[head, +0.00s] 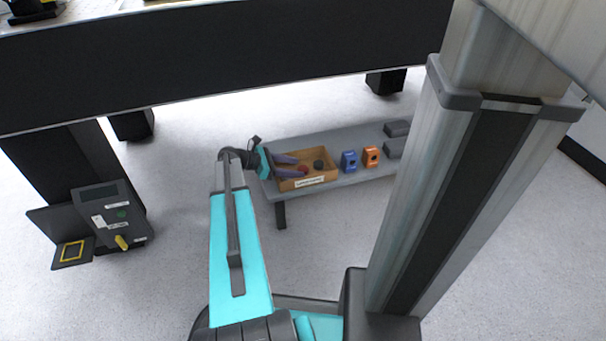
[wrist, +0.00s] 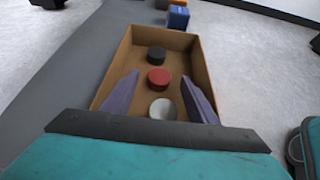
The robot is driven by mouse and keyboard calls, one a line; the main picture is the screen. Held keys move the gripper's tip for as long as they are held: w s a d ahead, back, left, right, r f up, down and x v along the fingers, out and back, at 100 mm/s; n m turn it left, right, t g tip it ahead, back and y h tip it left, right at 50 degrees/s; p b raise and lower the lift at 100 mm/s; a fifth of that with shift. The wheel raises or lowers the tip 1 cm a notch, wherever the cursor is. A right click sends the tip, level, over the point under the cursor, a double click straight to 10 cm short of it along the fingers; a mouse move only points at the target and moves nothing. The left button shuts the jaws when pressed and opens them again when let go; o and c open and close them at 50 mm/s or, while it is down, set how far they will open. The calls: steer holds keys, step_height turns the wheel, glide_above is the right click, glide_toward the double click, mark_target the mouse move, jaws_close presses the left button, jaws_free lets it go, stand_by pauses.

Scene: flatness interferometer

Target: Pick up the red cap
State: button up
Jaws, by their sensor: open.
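The red cap (wrist: 158,79) lies in an open cardboard box (wrist: 199,67), between a black cap (wrist: 156,54) and a white cap (wrist: 162,108). In the head view the red cap (head: 302,170) shows only partly beside my gripper's fingers. My gripper (wrist: 160,84) is open and empty, its two purple fingers reaching over the box on either side of the caps. The fingers are apart from the red cap, which sits about midway between their tips. In the head view my gripper (head: 291,166) comes in from the box's left side.
The box (head: 322,180) stands on a low grey bench (head: 352,178). Blue (head: 349,161) and orange (head: 371,157) blocks and dark grey blocks (head: 394,148) stand to its right. A dark device (head: 110,218) stands on the floor at left.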

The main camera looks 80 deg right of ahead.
mark_target(303, 170)
steer(key=shift+b+x, duration=0.45)
steer(key=shift+x, duration=0.75)
steer(key=c, duration=1.1)
